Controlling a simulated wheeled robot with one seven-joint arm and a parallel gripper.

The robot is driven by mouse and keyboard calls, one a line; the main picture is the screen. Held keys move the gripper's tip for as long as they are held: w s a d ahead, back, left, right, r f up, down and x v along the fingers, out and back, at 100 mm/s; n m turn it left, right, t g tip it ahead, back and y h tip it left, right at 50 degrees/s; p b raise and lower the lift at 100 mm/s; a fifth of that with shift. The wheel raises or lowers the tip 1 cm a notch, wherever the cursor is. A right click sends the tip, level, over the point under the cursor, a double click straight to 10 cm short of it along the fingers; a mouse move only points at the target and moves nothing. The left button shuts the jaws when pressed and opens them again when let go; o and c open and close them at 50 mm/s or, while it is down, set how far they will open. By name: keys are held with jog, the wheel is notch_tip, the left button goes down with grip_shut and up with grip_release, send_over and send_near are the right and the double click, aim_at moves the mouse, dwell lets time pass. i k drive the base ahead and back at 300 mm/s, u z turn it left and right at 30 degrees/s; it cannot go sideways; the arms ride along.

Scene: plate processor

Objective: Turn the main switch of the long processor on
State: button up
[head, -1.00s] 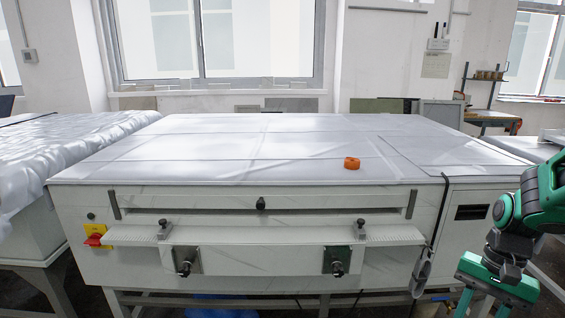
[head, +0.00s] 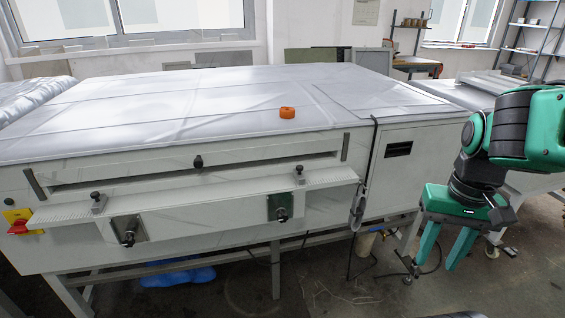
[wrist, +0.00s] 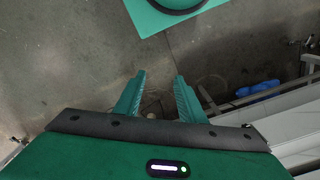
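The long processor (head: 190,225) is a large white machine with a covered top. Its main switch, a red handle on a yellow plate (head: 20,220), is at the far left of its front face in the head view. I cannot read the switch's position at this size. My gripper (head: 432,266) hangs at the right of the head view, pointing down, far from the switch. In the wrist view its two green fingers (wrist: 157,97) are apart, with nothing between them but floor.
A shelf with black knobs (head: 200,199) juts from the processor's front. A blue plastic sheet (head: 178,273) is on the floor under the frame. Cables and a bucket (head: 363,243) stand near the processor's right end.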

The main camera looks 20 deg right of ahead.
aim_at(19, 227)
jog(key=u, duration=1.45)
jog(key=k, duration=0.65)
jog(key=u, duration=0.6)
jog(key=i, duration=0.8)
jog(key=u, duration=0.4)
jog(key=i, duration=0.75)
jog(key=z, duration=0.25)
